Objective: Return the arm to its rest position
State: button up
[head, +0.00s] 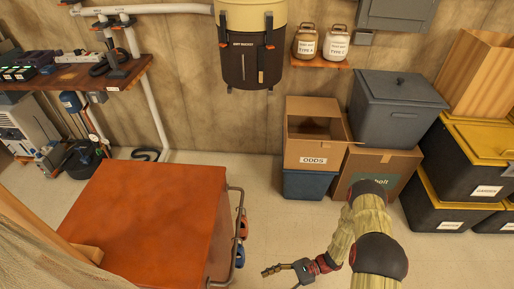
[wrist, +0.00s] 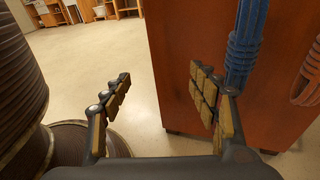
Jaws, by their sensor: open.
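My arm (head: 372,225) comes in at the lower right of the head view, sleeved in pale yellow cloth with dark joints. It is bent, and my gripper (head: 279,275) points left, low over the floor and to the right of the orange-topped cabinet. In the wrist view my gripper (wrist: 160,80) has its two padded fingers spread wide. Nothing is between them; pale floor shows in the gap. The right finger is in front of the cabinet's side, near a blue hanging item; whether it touches cannot be told.
The orange-topped cabinet (head: 150,205) has a side rail (head: 238,235) with red and blue items hung on it. An open ODDS box (head: 313,155) sits on a blue bin; a grey lidded bin (head: 395,110) and black-yellow crates (head: 470,160) stand right. Floor between is clear.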

jog(key=d+r+n+h+p, duration=0.1)
jog(key=d+r+n+h, duration=0.3)
jog(key=r, duration=0.7)
jog(key=d+r+n+h+p, duration=0.1)
jog(key=d+r+n+h, duration=0.35)
jog(key=r, duration=0.75)
jog(key=d+r+n+h+p, duration=0.1)
jog(key=d+r+n+h, duration=0.3)
jog(key=r, duration=0.7)
jog(key=s+r+n+t+h+p, duration=0.1)
jog(key=r+t, duration=0.4)
jog(key=r, duration=0.9)
jog(key=s+r+n+t+h+p, duration=0.2)
jog(key=s+r+t+p, duration=0.1)
jog(key=r, duration=1.2)
jog(key=shift+s+d+t, duration=0.4)
jog(key=shift+s+t, duration=0.2)
jog(key=shift+t, duration=0.6)
jog(key=shift+r, duration=0.1)
jog(key=shift+c, duration=0.5)
